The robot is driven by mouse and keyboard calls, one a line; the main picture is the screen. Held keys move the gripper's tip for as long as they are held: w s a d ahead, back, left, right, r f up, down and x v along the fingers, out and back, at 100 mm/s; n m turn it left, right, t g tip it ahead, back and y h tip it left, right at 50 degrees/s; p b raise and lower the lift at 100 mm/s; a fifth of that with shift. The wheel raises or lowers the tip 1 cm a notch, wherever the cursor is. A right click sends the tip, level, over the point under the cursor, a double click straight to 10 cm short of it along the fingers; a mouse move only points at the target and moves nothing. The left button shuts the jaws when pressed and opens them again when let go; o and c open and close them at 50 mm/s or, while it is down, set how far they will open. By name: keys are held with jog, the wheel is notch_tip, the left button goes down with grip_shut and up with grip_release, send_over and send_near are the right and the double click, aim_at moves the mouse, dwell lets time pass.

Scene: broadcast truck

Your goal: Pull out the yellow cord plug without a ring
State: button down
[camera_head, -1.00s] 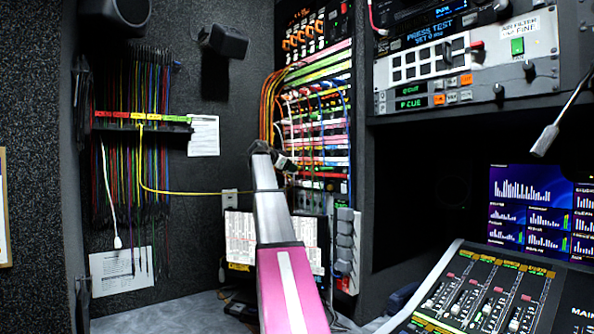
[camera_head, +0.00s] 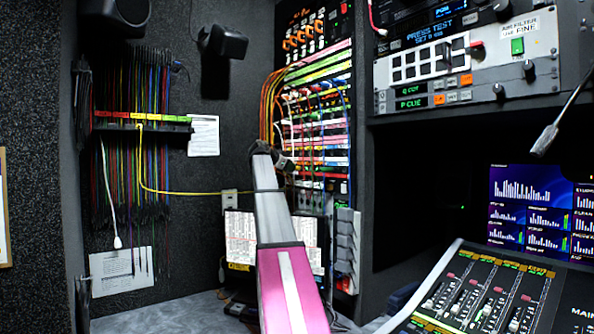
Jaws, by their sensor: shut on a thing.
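A patch bay rack (camera_head: 318,130) stands at the back, with orange, white, red, blue and green cords plugged into its coloured rows. A yellow cord (camera_head: 185,191) hangs from the cord rack on the left wall and runs right, towards my arm and the patch bay. My gripper (camera_head: 286,163) is at the left part of the patch bay rows, at the far end of my pink and grey arm. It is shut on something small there. The thing between its fingers, the yellow cord's plug and any ring on it are too small or hidden to make out.
The cord rack (camera_head: 140,121) with many hanging cords is on the left wall. A laptop (camera_head: 242,240) stands on the desk below the patch bay. A mixing console (camera_head: 485,300) and a gooseneck microphone (camera_head: 546,139) are at the right.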

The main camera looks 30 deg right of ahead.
jog(key=shift+s+a, duration=0.2)
jog(key=shift+a, duration=1.45)
dwell(1.3)
jog(key=shift+s+a, duration=0.15)
jog(key=shift+a, duration=0.65)
jog(key=shift+s+a, duration=0.1)
jog(key=shift+a, duration=0.65)
jog(key=shift+a, duration=0.2)
jog(key=shift+s+a, duration=0.2)
jog(key=shift+a, duration=1.1)
jog(key=shift+a, duration=0.15)
